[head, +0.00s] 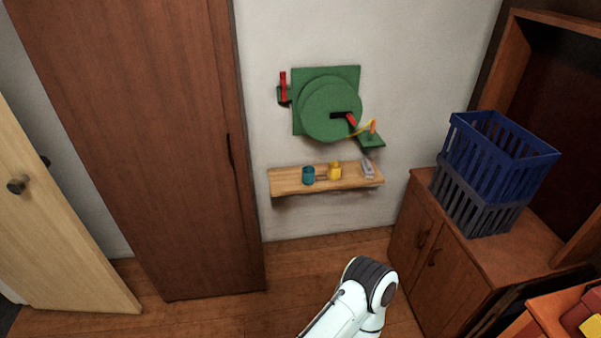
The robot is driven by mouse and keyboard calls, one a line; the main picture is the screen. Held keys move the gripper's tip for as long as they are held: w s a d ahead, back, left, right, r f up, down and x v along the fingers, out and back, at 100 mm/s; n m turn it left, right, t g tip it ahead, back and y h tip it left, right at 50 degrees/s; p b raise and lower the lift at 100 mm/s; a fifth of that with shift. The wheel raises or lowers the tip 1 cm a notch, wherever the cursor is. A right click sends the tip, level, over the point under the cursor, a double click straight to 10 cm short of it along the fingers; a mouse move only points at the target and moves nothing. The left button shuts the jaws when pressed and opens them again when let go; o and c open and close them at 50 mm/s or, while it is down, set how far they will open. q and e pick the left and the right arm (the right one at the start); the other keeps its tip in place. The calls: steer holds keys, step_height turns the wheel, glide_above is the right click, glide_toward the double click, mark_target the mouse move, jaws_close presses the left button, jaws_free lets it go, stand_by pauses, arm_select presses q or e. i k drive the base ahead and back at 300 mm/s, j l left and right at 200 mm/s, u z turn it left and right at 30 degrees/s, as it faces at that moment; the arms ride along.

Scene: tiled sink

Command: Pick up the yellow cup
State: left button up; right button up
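The yellow cup (335,170) stands on a small wooden wall shelf (290,188), near the middle of it. It is small in the head view, so its finer shape is hard to make out. A teal cup (308,175) stands to its left on the same shelf. A small grey object (368,169) lies to its right. A white link of one of my arms, with a dark joint, shows at the bottom centre, below and apart from the shelf. Neither of my grippers is in view.
A green wall-mounted device (328,108) with red handles hangs above the shelf. A brown wardrobe (140,140) stands at the left. At the right, a blue crate (497,155) sits on a grey crate (475,205) on a wooden cabinet (455,275). Floor below the shelf is clear.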

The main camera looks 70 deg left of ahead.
mark_target(334, 171)
steer(key=u, duration=2.05)
steer(key=i+l+u, duration=0.1)
steer(key=i+u, duration=0.15)
steer(key=i, duration=0.25)
steer(key=i+l+u, duration=0.25)
steer(key=i, duration=0.2)
